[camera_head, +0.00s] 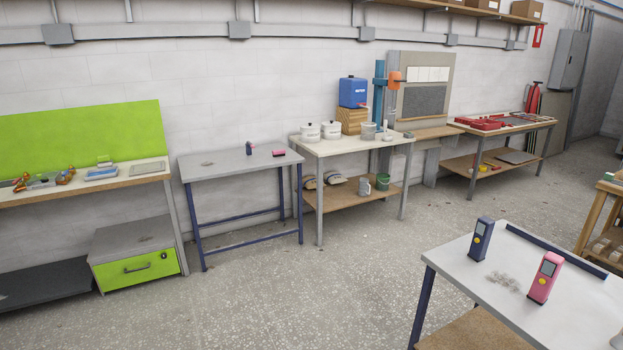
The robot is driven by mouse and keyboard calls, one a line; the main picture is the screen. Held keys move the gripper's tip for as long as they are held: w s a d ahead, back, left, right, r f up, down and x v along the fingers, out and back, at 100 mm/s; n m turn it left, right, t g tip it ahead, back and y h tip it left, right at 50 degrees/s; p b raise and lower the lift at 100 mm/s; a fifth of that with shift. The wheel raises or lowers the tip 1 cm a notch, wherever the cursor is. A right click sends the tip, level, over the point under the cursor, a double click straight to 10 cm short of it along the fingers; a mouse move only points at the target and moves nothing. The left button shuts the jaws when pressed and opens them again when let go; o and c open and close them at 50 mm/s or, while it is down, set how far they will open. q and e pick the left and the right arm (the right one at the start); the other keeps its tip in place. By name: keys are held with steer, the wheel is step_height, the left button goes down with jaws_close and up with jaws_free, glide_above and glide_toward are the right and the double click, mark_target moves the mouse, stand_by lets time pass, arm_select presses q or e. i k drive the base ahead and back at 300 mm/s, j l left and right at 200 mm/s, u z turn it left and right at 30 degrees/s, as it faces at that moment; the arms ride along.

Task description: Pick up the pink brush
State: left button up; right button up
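I cannot make out a clear pink brush. A pink handheld device (545,279) with a small screen and a yellow button stands upright on the white near table (590,300) at the lower right. A similar dark blue device (481,239) stands behind it to the left. A small pink object (279,153) lies on the grey table (215,172) with blue legs by the wall; it is too small to identify. A small dark blue object (249,148) stands beside it. Neither of my grippers is in view.
Small grey bits (504,281) lie between the two near devices. A green-backed workbench (85,180) stands at the left with a green-drawer cabinet (140,268). A bench with white pots (332,130) stands at the middle back. The speckled floor (320,290) in the middle is clear.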

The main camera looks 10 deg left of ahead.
mark_target(282, 153)
steer(key=i+j+u, duration=0.2)
steer(key=i+u, duration=0.15)
steer(key=i, duration=0.2)
steer(key=i+j+u, duration=0.1)
steer(key=i+u, duration=0.25)
steer(key=i, duration=0.2)
steer(key=i+l+u, duration=0.1)
steer(key=i+u, duration=0.25)
steer(key=i, duration=0.15)
steer(key=i+z, duration=0.25)
steer(key=i, duration=0.2)
steer(key=i+j+z, duration=0.25)
steer(key=i, duration=0.15)
steer(key=i+j+z, duration=0.2)
steer(key=i, duration=0.25)
steer(key=i+j+z, duration=0.25)
steer(key=i, duration=0.15)
steer(key=i+l+u, duration=0.2)
steer(key=i, duration=0.3)
steer(key=i+l+u, duration=0.25)
steer(key=i, duration=0.25)
steer(key=i+l+u, duration=0.2)
steer(key=i, duration=0.3)
steer(key=l, duration=0.1)
